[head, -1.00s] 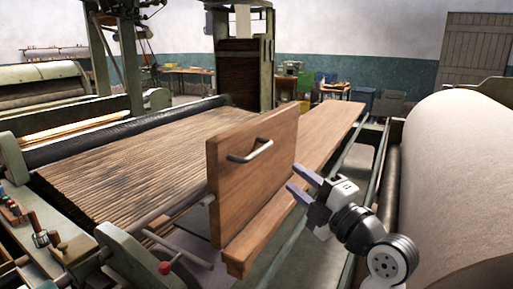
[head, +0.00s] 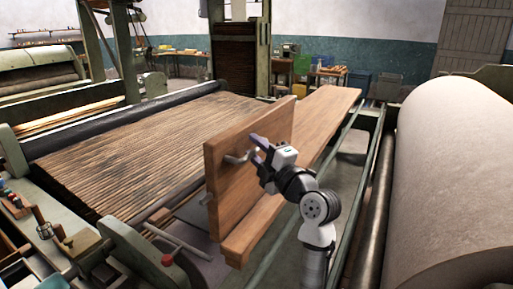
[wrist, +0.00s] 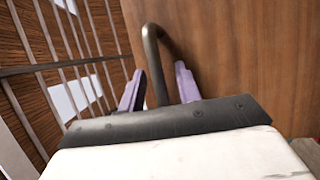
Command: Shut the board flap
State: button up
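The board flap (head: 255,180) is a brown wooden panel standing upright on edge beside a long wooden plank (head: 300,155). Its grey bar handle (head: 237,158) is on the face toward me. My gripper (head: 256,148) is at the handle, close to the flap's face. In the wrist view, the purple fingers of my gripper (wrist: 158,88) are spread apart. The curved handle (wrist: 157,60) runs down between them, with a gap visible on the left side. The flap's face (wrist: 240,60) fills the right of that view. Whether a finger touches the handle cannot be told.
A slatted wooden apron (head: 130,150) lies left of the flap. A big pale roll (head: 455,170) takes up the right side. A green metal rail (head: 350,200) runs between the plank and the roll. A machine frame with a red knob (head: 167,260) is at front left.

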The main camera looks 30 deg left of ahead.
grip_shut()
jog(key=shift+a, duration=0.1)
dwell(0.3)
